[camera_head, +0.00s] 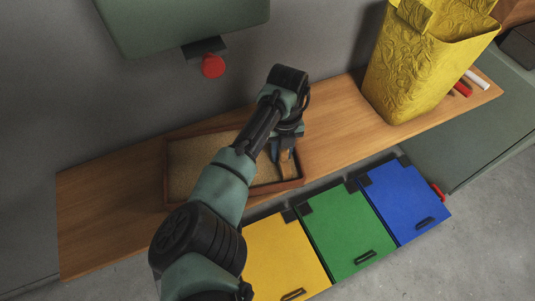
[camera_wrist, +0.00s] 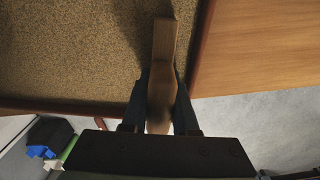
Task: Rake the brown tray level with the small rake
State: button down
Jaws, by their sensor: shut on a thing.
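The brown tray (camera_head: 166,185) lies on the wooden bench and holds a layer of speckled tan grains. Its rim (camera_wrist: 204,45) also shows in the wrist view. My gripper (camera_head: 283,146) is over the tray's right end, and its fingers (camera_wrist: 160,88) are shut on the wooden small rake (camera_head: 287,165). The rake (camera_wrist: 164,45) points away from my gripper, over the grains near the right rim in the wrist view. Whether its head touches the grains I cannot tell. My arm hides the middle of the tray in the head view.
The wooden bench (camera_head: 105,205) is bare left of the tray. A yellow embossed bin (camera_head: 415,70) stands on its right part. Yellow (camera_head: 280,255), green (camera_head: 347,228) and blue (camera_head: 400,200) lids lie in front, below. A red knob (camera_head: 213,67) hangs behind the tray.

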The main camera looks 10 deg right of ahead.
aim_at(180, 179)
jog(key=shift+d, duration=0.6)
jog(key=shift+a, duration=0.1)
jog(key=a, duration=0.8)
jog(key=a+b, duration=0.1)
jog(key=a, duration=1.7)
jog(key=shift+w+f+b, duration=0.25)
jog(key=shift+w+b, duration=0.1)
jog(key=shift+b, duration=0.05)
jog(key=shift+a+b, duration=0.35)
jog(key=shift+b, duration=0.1)
notch_tip(180, 179, up, 7)
jog(key=p, duration=0.4)
jog(key=shift+a+p, duration=0.3)
jog(key=shift+a, duration=0.1)
